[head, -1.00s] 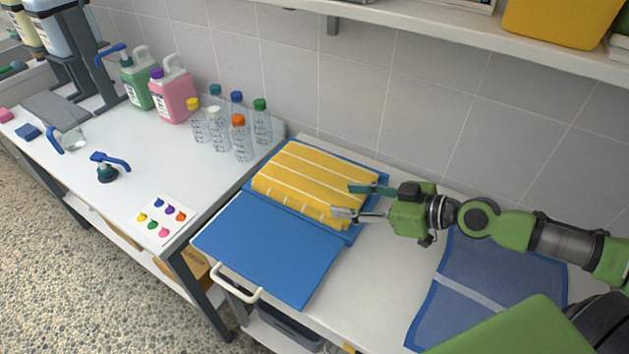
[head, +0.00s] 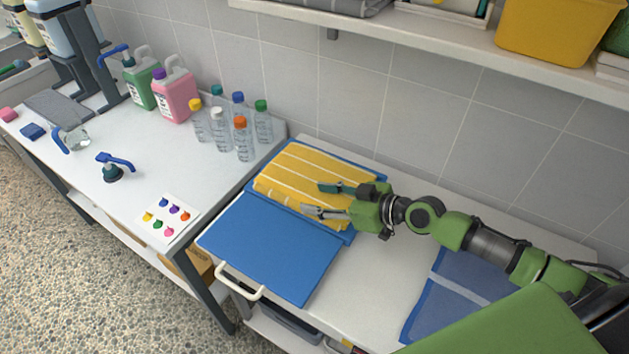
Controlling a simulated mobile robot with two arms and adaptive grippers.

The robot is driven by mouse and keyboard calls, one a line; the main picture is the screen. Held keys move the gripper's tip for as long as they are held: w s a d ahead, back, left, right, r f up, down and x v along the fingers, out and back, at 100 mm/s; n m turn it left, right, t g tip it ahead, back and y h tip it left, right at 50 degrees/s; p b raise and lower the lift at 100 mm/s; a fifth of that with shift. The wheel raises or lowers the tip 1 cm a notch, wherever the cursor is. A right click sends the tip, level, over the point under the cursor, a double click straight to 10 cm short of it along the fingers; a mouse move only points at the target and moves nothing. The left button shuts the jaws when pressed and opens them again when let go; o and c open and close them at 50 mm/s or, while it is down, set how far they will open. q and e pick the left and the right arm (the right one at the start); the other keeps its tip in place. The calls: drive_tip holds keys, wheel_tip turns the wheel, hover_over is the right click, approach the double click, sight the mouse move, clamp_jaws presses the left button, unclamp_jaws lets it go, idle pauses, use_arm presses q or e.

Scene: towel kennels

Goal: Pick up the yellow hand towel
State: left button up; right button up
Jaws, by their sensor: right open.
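The yellow hand towel (head: 290,172) with white stripes lies folded on a blue mat or folder (head: 268,245) on the white table. My right gripper (head: 312,198) comes in from the right with its fingers spread over the towel's right part. It is open and holds nothing. Whether the fingertips touch the towel I cannot tell. The gripper body hides the towel's right edge in part. My left gripper is not in view.
Several clear bottles with coloured caps (head: 241,140) stand left of the towel on the neighbouring table. A shelf (head: 430,38) juts from the wall above. A blue mesh cloth (head: 440,300) lies at right.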

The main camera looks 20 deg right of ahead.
sight(302, 196)
drive_tip(key=shift+p+x, duration=0.7)
drive_tip(key=shift+x, duration=1.55)
drive_tip(key=shift+s+a+r, duration=0.1)
drive_tip(key=shift+a, duration=0.05)
drive_tip(key=c, duration=1.3)
drive_tip(key=shift+o, duration=0.2)
